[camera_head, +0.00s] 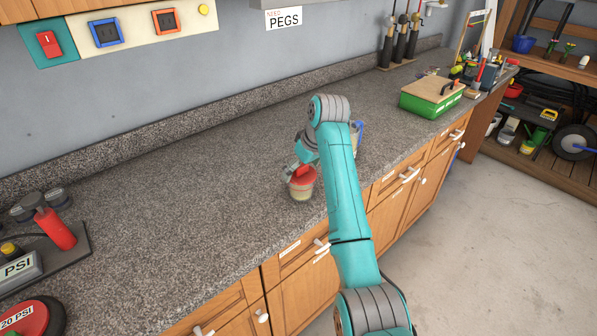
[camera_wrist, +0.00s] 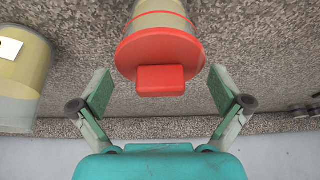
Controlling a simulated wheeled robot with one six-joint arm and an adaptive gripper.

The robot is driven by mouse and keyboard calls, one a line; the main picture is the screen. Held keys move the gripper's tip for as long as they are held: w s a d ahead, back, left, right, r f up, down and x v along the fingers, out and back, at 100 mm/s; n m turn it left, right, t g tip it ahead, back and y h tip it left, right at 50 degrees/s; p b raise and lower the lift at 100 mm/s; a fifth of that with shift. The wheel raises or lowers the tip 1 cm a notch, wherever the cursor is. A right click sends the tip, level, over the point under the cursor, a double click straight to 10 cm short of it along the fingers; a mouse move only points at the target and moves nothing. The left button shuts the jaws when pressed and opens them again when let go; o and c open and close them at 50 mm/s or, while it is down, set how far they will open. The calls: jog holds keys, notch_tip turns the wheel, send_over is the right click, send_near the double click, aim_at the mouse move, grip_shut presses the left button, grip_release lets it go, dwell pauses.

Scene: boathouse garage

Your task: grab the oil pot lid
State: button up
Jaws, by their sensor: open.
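The oil pot (camera_head: 302,189) is a pale container standing on the grey speckled counter. Its red lid (camera_head: 303,173) is on top. In the wrist view the round red lid (camera_wrist: 160,52) has a raised block-shaped knob (camera_wrist: 160,81), and part of the pot (camera_wrist: 160,8) shows beyond it. My gripper (camera_wrist: 162,92) is open, with one green-padded finger on each side of the knob and clear space on both sides. In the head view my gripper is at the lid, and my arm hides part of it.
Another container (camera_wrist: 22,65) with a yellowish body and white label stands close on the left in the wrist view. A green box (camera_head: 432,95) sits farther right on the counter. A red cylinder (camera_head: 56,228) stands at left. The counter (camera_head: 190,190) left of the pot is clear.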

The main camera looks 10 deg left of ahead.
jog(key=c, duration=0.8)
